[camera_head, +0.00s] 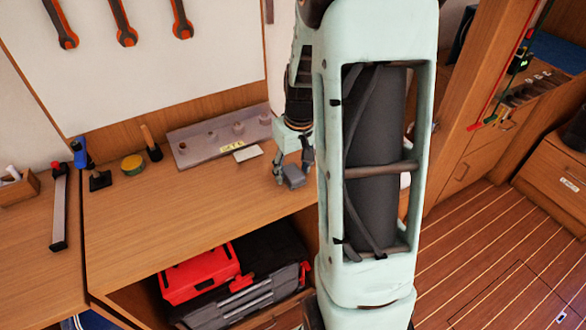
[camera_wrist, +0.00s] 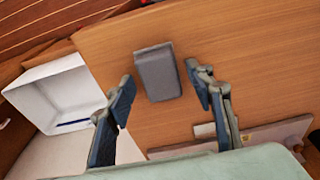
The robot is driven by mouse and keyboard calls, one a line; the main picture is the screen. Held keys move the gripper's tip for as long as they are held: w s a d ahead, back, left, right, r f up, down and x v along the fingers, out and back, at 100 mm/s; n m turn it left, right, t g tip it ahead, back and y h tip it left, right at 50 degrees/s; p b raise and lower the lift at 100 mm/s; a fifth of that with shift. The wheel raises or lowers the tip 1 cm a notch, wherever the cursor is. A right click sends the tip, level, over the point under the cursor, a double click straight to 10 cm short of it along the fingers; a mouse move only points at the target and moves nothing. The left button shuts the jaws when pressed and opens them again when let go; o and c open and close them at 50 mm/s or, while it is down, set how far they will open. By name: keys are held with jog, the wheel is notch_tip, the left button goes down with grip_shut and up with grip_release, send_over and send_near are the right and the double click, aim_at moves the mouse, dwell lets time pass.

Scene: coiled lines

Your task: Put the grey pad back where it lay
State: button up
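The grey pad (camera_head: 294,177) is a small dark block over the wooden bench top, near its front right part. In the wrist view the grey pad (camera_wrist: 158,73) lies between my fingertips, with bare wood visible on both sides of it. My gripper (camera_head: 293,167) is above the pad, fingers pointing down and spread. In the wrist view my gripper (camera_wrist: 160,83) is open, with a narrow gap between each fingertip and the pad. I cannot tell exactly how high the fingertips are above the bench.
A grey rack with pegs (camera_head: 196,148) stands at the back, with a white card (camera_head: 248,153) before it. A mallet (camera_head: 151,143), yellow tin (camera_head: 132,165) and black-based tool (camera_head: 99,181) stand to the left. A white open bin (camera_wrist: 65,92) is beside the bench.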

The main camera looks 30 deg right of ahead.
aim_at(296, 176)
jog(key=shift+r, duration=0.5)
notch_tip(296, 176, up, 11)
jog(key=s, duration=0.1)
jog(key=shift+s+p, duration=0.3)
jog(key=shift+s, duration=0.1)
jog(key=shift+r, duration=0.1)
